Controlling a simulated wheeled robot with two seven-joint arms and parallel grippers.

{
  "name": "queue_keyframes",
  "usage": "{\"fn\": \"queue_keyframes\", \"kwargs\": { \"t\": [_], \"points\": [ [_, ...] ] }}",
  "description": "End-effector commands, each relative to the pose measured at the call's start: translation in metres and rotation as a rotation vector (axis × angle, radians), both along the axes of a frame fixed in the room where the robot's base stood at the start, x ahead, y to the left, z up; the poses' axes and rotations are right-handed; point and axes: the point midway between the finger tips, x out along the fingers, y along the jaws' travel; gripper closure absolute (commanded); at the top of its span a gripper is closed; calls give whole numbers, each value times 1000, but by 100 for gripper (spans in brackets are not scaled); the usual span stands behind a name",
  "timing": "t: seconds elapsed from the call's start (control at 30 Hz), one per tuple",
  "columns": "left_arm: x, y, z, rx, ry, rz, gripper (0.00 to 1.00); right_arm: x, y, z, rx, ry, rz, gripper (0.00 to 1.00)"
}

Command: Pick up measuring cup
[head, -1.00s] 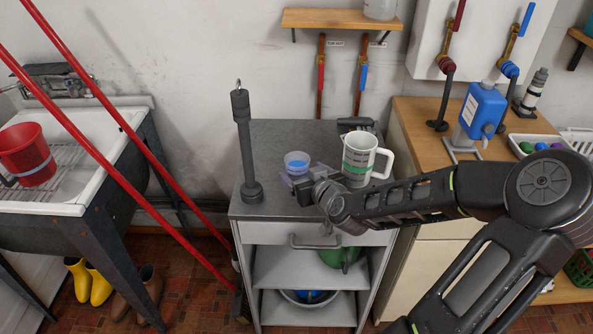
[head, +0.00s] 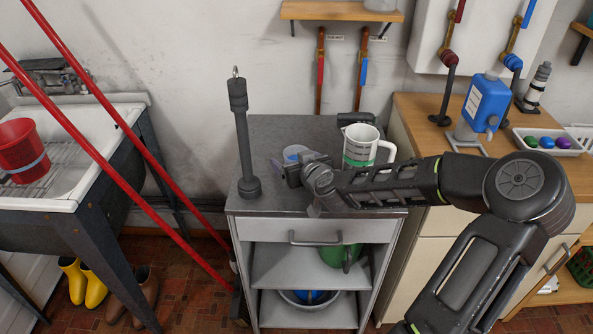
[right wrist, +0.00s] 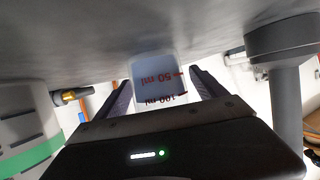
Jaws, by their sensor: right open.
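The measuring cup (head: 294,151) is a small translucent cup with a blue tint, standing on the grey cabinet top (head: 285,130). My right gripper (head: 290,164) is just in front of it and hides its lower part. In the right wrist view the cup (right wrist: 158,78) shows red marks for 50 ml and 100 ml and appears upside down. It lies in line between the two open fingers of the right gripper (right wrist: 160,90), with a gap visible on each side. I cannot tell how deep it sits between them. My left gripper is not in view.
A white jug with a green band (head: 360,147) stands right of the cup, close to my right forearm. A dark grey post with a round base (head: 243,140) stands to the left. Red poles (head: 95,150) slant across the left side. The cabinet top behind the cup is clear.

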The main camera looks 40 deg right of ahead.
Motion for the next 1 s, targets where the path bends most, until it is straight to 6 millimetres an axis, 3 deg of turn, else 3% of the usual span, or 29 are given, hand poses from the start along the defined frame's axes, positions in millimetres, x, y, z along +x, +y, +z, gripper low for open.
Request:
{"fn": "queue_keyframes", "kwargs": {
  "t": [0.13,0.7,1.0],
  "points": [
    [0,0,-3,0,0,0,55,8,-1,-4,0,1,1,19],
    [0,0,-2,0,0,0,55,8,-2,-3,-1,1,0,19],
    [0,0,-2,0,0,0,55,8,-2,-3,-1,1,0,43]
  ]
}}
